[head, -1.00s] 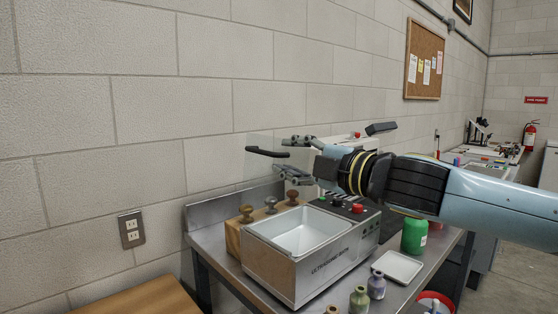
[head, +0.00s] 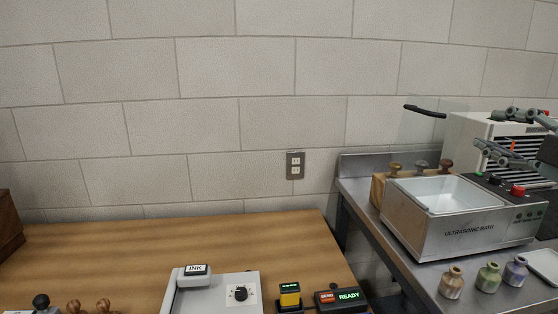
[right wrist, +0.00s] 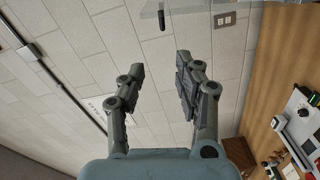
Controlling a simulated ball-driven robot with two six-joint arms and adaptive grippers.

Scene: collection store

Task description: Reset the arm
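My right gripper (head: 487,129) is at the right edge of the head view, above the ultrasonic bath (head: 440,232). In the right wrist view its two fingers (right wrist: 158,70) stand apart with nothing between them, so it is open and empty. A black handle (head: 425,111) on a clear pane stands above the bath, left of the fingers and apart from them. The handle also shows in the right wrist view (right wrist: 161,20), beyond the fingertips. Most of my right arm is outside the head view. My left gripper is not in view.
A wooden table (head: 150,250) carries a grey device marked INK (head: 215,290) and a READY display (head: 341,298). A white louvred unit (head: 470,135) stands behind.

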